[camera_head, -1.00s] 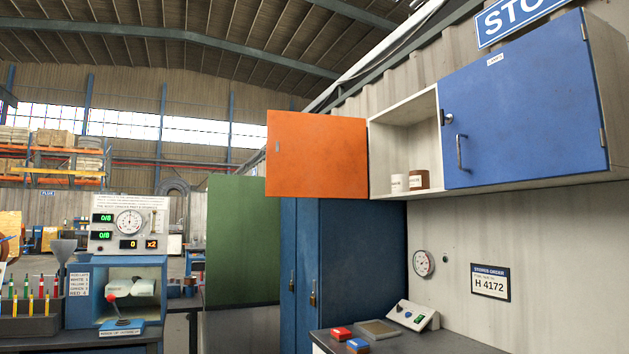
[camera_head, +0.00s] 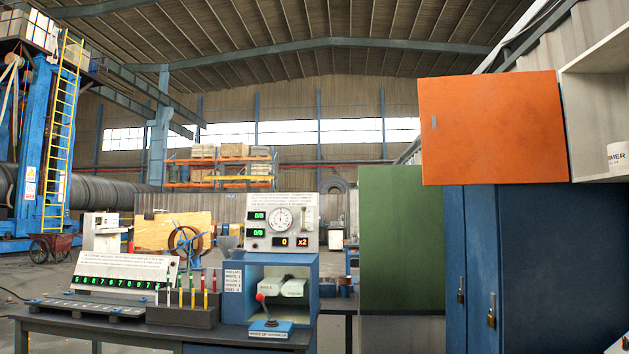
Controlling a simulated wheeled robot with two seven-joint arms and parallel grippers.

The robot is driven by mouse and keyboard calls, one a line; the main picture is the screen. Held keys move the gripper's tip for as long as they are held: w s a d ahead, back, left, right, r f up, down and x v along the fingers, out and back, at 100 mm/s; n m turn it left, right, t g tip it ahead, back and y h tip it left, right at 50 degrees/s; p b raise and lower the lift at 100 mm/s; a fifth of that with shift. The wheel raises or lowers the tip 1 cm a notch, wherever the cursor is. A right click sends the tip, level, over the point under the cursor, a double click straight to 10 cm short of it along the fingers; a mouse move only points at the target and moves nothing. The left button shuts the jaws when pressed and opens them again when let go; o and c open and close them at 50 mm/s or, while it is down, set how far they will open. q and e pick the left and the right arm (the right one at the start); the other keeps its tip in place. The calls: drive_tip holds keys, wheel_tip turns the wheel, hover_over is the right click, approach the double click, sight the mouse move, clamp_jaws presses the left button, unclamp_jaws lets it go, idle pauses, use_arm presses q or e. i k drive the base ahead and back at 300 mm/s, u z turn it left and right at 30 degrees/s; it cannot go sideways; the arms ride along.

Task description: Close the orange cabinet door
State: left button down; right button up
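The orange cabinet door (camera_head: 493,128) stands open at the upper right, swung out to the left of its cabinet. Its broad face is turned toward me, with a small grey mark near its left edge. Part of the pale wall cabinet (camera_head: 600,62) shows at the right edge, its open front uncovered. A white mug or tin (camera_head: 618,156) stands inside it, cut off by the picture edge. Neither of my grippers is in view.
Below the door stands a tall blue locker (camera_head: 545,265) with padlocks. A green panel (camera_head: 402,240) stands left of it. A workbench (camera_head: 160,335) with a gauge box (camera_head: 282,220), coloured sticks and a counter panel fills the lower left.

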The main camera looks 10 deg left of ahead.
sight(508, 127)
drive_tip(key=u, duration=0.55)
drive_tip(key=i, duration=1.75)
drive_tip(key=z, duration=0.9)
drive_tip(key=i, duration=1.3)
drive_tip(key=z, duration=1.15)
